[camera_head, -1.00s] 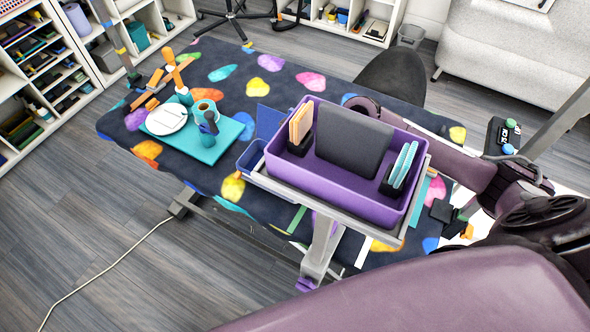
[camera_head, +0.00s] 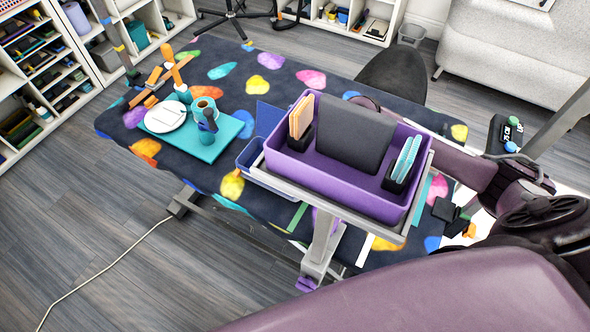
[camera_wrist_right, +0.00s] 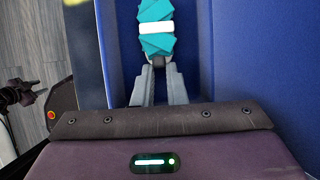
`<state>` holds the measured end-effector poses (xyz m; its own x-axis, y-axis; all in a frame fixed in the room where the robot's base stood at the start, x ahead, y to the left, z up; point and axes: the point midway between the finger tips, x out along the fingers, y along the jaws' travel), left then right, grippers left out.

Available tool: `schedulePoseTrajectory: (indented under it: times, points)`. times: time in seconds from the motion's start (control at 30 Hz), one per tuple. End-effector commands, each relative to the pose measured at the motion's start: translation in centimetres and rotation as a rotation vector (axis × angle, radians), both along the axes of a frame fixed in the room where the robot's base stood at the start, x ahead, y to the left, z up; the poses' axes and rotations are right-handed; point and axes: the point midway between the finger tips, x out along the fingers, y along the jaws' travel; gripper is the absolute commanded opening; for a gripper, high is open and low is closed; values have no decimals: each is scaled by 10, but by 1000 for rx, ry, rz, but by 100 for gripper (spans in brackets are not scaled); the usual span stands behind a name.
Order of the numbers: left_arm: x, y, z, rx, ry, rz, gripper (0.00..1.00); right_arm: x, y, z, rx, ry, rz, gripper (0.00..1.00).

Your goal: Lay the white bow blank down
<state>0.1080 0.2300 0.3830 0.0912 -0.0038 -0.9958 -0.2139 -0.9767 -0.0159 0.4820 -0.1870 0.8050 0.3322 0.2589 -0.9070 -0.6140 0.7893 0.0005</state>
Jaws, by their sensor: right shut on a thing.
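In the right wrist view, my right gripper (camera_wrist_right: 157,65) is shut on a small bow piece (camera_wrist_right: 155,12). The piece has teal, pointed ends and a white band across its middle (camera_wrist_right: 157,28). It is held over a blue surface (camera_wrist_right: 230,50); I cannot tell whether it touches it. In the head view, the right gripper and the bow piece are hidden behind the purple bin. At the left of the wrist view is a dark, finger-like part (camera_wrist_right: 20,93), perhaps my left gripper; its state is unclear.
A purple bin (camera_head: 340,190) with a dark pad and upright cards blocks part of the spotted table (camera_head: 215,72). A blue tray (camera_head: 258,184) sits beside it. A teal mat (camera_head: 207,151) holds a white plate (camera_head: 165,117) and a teal cup. The table's back middle is mostly clear.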

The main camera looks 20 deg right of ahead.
Motion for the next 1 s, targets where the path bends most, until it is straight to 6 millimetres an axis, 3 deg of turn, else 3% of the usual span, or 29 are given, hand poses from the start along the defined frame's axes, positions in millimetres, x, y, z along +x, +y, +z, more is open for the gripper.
schedulePoseTrajectory:
  times: [0.23, 0.27, 0.47, 0.77, 1.0]
  points:
    - [0, 0, -4, 0, 0, 0, 36, 0, 0, -3, 0, 0, 1, 0]
    - [0, 0, -4, 0, 0, 0, 36, 0, 0, -2, 0, 0, 1, 13]
    - [0, 0, -3, 0, 0, 0, 36, 0, 0, -2, 0, 0, 0, 37]
    - [0, 0, -3, 0, 0, 1, 36, -1, -1, 1, 0, -2, 0, 37]
    - [0, 0, -3, 1, 0, 1, 36, -11, -11, 33, -2, -6, 2, 37]
